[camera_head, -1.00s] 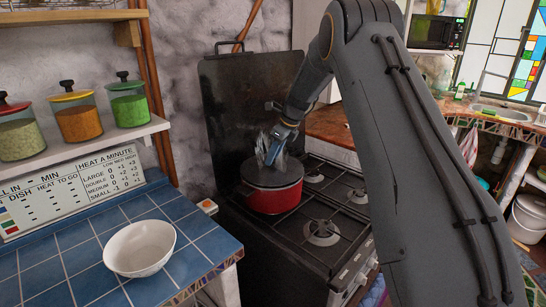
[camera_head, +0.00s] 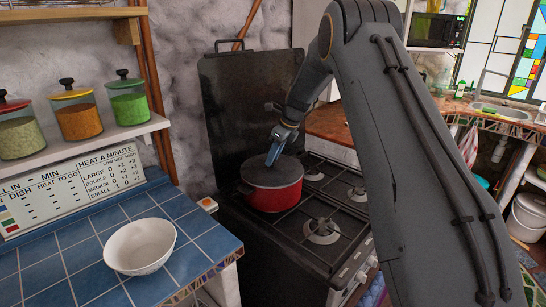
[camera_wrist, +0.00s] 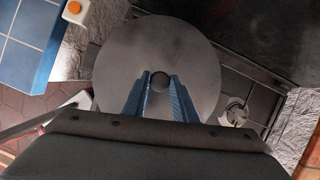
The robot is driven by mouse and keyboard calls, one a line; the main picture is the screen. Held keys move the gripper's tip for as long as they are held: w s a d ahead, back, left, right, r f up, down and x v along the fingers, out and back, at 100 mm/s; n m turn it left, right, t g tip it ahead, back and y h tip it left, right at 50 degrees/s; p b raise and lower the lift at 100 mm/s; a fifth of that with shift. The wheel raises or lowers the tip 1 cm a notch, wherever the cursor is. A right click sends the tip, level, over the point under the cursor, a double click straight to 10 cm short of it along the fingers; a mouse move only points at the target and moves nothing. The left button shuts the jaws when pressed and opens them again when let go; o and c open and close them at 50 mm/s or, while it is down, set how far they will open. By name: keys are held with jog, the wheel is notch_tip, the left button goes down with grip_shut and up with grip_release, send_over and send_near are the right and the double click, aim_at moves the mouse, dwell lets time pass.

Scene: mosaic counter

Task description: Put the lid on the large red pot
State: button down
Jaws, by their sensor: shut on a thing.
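The large red pot (camera_head: 276,198) stands on the left part of the stove. The dark grey round lid (camera_head: 262,174) lies over its top and looks level, covering the opening in the head view. My gripper (camera_head: 274,155) is directly above the pot and shut on the lid's knob. In the wrist view the lid (camera_wrist: 188,50) fills the middle, and my gripper's blue fingers (camera_wrist: 160,88) close around the round dark knob (camera_wrist: 159,81). The lid hides the pot there. Whether the lid's rim is fully seated is hard to tell.
The black stove (camera_head: 285,240) has free burners right of and in front of the pot. Its raised back panel (camera_head: 240,105) stands behind. A white bowl (camera_head: 140,246) sits on the blue tiled counter (camera_head: 205,265) at left. Glass jars (camera_head: 80,120) line a shelf above.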

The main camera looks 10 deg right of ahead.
jog(key=c, duration=0.9)
grip_release()
jog(key=shift+r+p, duration=1.65)
jog(key=shift+r, duration=1.85)
jog(key=s+f+n+h+b, duration=0.1)
jog(key=s+f+n+b, duration=0.1)
jog(key=s+n, duration=0.6)
jog(key=s+f+n+g+h+b, duration=0.1)
jog(key=s+f+n+b, duration=0.2)
jog(key=s+n, duration=0.6)
jog(key=s+f+n+h+b, duration=0.1)
jog(key=s+f+n, duration=0.3)
jog(key=s, duration=2.1)
jog(key=shift+s+a+f+n+b, duration=0.15)
jog(key=shift+n+b, duration=0.1)
jog(key=shift+n, duration=0.6)
jog(key=shift+s+a+f+n+b, duration=0.1)
jog(key=shift+n+b, duration=0.2)
jog(key=shift+n, duration=0.6)
jog(key=shift+s+a+f+n+b, duration=0.15)
jog(key=shift+n+b, duration=0.1)
jog(key=shift+n, duration=0.6)
